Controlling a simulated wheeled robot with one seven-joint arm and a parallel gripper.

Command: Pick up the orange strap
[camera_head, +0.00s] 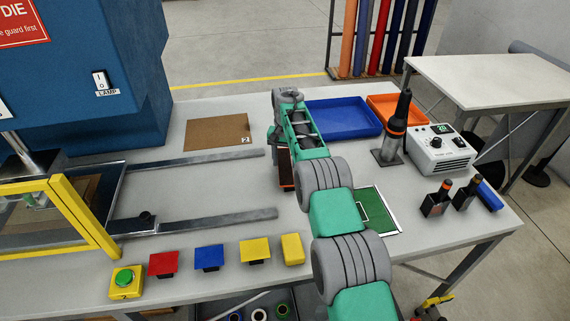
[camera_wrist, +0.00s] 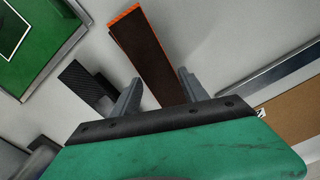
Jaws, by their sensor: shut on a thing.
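The orange strap (camera_wrist: 146,52) is a long flat piece, dark brown on its broad face with a bright orange edge at its far end. In the wrist view it runs between the two fingers of my gripper (camera_wrist: 160,80), which is shut on it. In the head view the strap (camera_head: 286,172) shows below my green wrist, over the middle of the grey table, with orange along its lower edge. My arm hides the fingers there. I cannot tell whether the strap touches the table.
A green board (camera_head: 375,212) lies right of the strap. A blue tray (camera_head: 343,131) and orange tray (camera_head: 410,97) stand behind. Metal rails (camera_head: 208,219) and a brown mat (camera_head: 217,132) are left. A yellow block (camera_head: 292,248) is near the front edge. A dark patterned piece (camera_wrist: 82,82) sits beside one finger.

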